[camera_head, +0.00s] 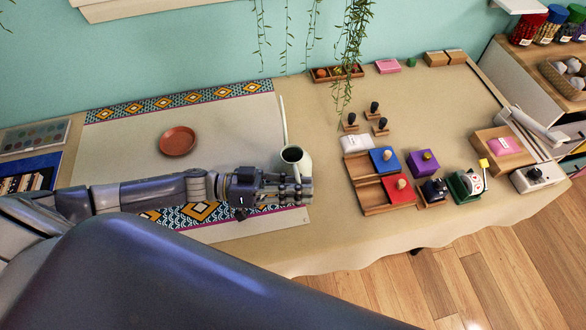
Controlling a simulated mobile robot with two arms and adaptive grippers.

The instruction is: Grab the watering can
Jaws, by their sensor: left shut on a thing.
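The watering can (302,163) is pale grey-green, with a dark round opening on top and a long thin spout (283,122) reaching toward the wall. It stands on the table, near the right edge of the cloth. My left arm comes in from the left, and its gripper (300,188) is at the near side of the can, shut on it. The fingers hide the can's lower near part. My right gripper is not in view.
A terracotta saucer (178,141) lies on the patterned cloth (110,160). Right of the can are wooden trays (378,197) with blue and red blocks, stamps (375,107) and small machines (465,187). Hanging plants (355,40) dangle above the back of the table.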

